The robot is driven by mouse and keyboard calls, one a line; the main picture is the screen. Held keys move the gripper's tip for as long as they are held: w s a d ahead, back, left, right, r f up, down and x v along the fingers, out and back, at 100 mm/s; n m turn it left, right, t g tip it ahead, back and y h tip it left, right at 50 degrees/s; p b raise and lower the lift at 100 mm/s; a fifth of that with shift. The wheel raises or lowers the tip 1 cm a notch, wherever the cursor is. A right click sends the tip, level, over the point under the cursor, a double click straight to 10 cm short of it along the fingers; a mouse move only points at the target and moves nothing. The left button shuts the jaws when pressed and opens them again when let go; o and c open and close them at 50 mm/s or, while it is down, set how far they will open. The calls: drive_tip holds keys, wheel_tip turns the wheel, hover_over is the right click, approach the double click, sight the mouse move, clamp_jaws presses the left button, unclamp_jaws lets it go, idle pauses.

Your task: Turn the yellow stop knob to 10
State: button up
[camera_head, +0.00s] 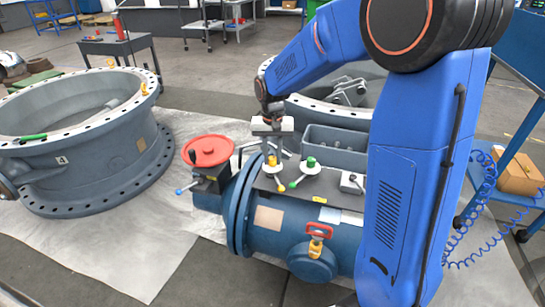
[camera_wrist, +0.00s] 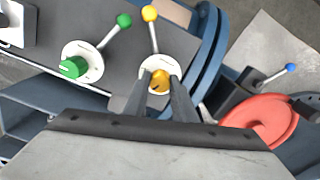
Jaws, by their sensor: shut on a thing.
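The yellow stop knob (camera_head: 272,161) sits on a round white dial on top of the blue valve body. In the wrist view the yellow knob (camera_wrist: 158,86) is between my two fingers. My gripper (camera_head: 271,152) points down from above, with its fingers (camera_wrist: 159,78) shut on the knob. A lever with a yellow ball (camera_wrist: 149,14) runs out from the white dial (camera_wrist: 147,65). The fingers hide part of the dial, and its numbers cannot be read in either view.
A green knob (camera_wrist: 74,67) on its own white dial, with a green-ball lever (camera_wrist: 124,20), stands beside the yellow one. A red handwheel (camera_head: 207,151) and a blue-ball lever (camera_wrist: 290,68) are on the other side. A grey bin (camera_head: 335,145) stands behind the dials.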

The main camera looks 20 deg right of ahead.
sight(273, 158)
idle(0.3)
drive_tip(key=o, duration=1)
drive_tip(key=shift+o, duration=0.2)
drive_tip(key=shift+r, duration=0.15)
wheel_tip(273, 158, up, 17)
drive_tip(key=shift+r, duration=0.1)
